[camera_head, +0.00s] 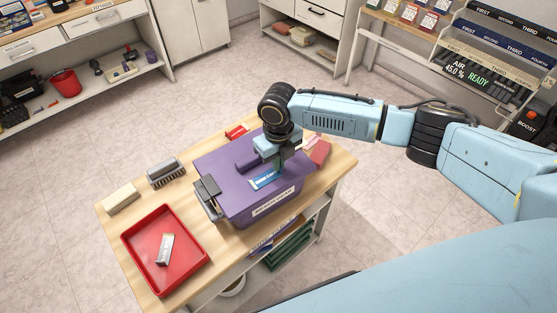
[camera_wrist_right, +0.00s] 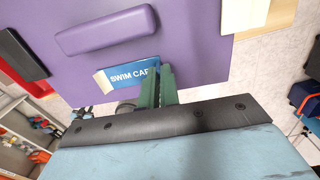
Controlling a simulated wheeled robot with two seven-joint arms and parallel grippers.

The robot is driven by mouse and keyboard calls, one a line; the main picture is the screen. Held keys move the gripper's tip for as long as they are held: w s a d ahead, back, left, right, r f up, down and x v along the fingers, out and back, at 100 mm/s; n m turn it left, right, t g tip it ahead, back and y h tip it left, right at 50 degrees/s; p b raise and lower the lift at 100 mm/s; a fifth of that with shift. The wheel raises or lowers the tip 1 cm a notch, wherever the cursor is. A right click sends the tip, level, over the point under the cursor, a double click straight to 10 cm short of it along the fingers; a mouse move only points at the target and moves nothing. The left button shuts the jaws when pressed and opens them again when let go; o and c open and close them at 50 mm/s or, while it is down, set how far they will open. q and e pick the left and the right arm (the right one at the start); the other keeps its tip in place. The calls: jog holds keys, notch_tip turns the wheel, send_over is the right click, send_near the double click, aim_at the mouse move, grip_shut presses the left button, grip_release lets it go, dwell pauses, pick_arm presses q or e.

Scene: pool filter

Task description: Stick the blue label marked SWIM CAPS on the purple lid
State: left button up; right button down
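The purple lid (camera_head: 222,165) covers a purple box on the wooden table, with a raised purple handle (camera_wrist_right: 107,30) in the wrist view. My right gripper (camera_head: 277,160) is over the lid. Its green fingers (camera_wrist_right: 158,85) are close together on the label's right end and hide its last letters. Whether the label touches the lid is unclear. My left gripper is out of view.
A red tray (camera_head: 135,249) with a small box lies at the table's front left. A grey brush (camera_head: 166,173) and a beige block (camera_head: 121,198) lie left of the box. A dark clip-like piece (camera_head: 207,187) sits at the lid's left edge. Red items (camera_head: 320,153) lie right.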

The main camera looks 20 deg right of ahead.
jog(key=shift+s+f, duration=0.1)
jog(key=shift+f, duration=0.05)
jog(key=c, duration=1.6)
grip_release()
jog(key=shift+o, duration=0.2)
notch_tip(320, 180, up, 14)
jog(key=shift+f, duration=0.25)
